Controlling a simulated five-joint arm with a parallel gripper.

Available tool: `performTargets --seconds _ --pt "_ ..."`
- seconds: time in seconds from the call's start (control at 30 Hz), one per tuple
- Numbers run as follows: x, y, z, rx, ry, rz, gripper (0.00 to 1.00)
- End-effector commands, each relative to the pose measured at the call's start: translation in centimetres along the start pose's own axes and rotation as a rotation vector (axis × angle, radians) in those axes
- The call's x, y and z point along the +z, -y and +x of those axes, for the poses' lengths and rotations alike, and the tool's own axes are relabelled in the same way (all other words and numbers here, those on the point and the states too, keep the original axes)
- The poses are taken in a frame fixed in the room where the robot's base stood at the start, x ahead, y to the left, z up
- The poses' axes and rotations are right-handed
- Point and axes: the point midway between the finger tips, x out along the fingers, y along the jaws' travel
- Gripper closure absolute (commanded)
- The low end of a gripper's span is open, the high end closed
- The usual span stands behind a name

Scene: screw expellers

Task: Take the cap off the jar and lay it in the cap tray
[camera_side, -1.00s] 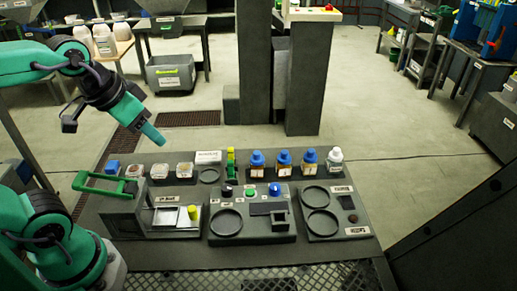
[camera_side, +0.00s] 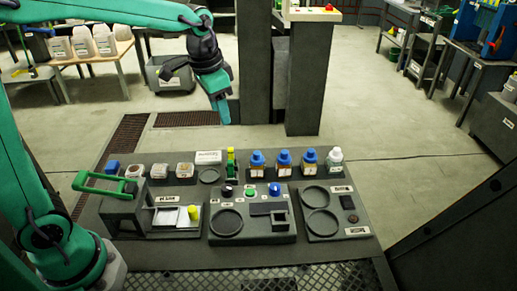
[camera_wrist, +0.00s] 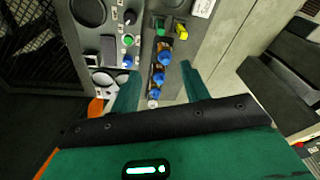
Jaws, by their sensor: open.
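Several small jars stand in a row along the back of the bench. Three amber jars with blue caps (camera_side: 257,157) (camera_side: 283,157) (camera_side: 309,156) stand left of a pale jar with a whitish cap (camera_side: 334,154). I cannot tell which one the task means. The caps are on the jars. My gripper (camera_side: 222,117) hangs above and behind the bench, left of the amber jars, apart from all of them. In the wrist view its two green fingers (camera_wrist: 160,72) are spread with nothing held, the blue caps (camera_wrist: 165,58) showing beyond them. Labels are too small to identify the cap tray.
A right-hand panel (camera_side: 335,232) has two round recesses. The middle panel (camera_side: 262,238) has knobs, a button and a round recess. A green-handled device (camera_side: 118,200) stands at the left. A yellow-green object (camera_side: 231,165) stands left of the jars. Air above the bench is free.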

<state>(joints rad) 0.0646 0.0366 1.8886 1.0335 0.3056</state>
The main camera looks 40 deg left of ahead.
Motion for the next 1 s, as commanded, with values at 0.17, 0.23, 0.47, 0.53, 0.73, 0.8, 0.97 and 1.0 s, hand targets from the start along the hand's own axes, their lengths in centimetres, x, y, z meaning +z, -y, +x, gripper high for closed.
performTargets --seconds 0.17,0.23,0.47,0.53,0.73,0.8,0.97,1.0 --pt "-2.8 0.4 2.8 0.020 0.053 0.063 0.54" --pt "-3.8 0.5 3.9 0.028 0.071 0.087 0.54" --pt "-6.6 0.6 7.8 0.054 0.130 0.164 0.54" --pt "-7.2 0.6 8.8 0.061 0.143 0.183 0.54" --pt "-8.2 0.6 10.6 0.073 0.165 0.215 0.54" --pt "-8.3 0.6 10.8 0.074 0.168 0.218 0.54" --pt "-8.3 0.6 10.9 0.074 0.169 0.219 0.54" --pt "-8.3 0.6 11.0 0.075 0.169 0.219 0.54"
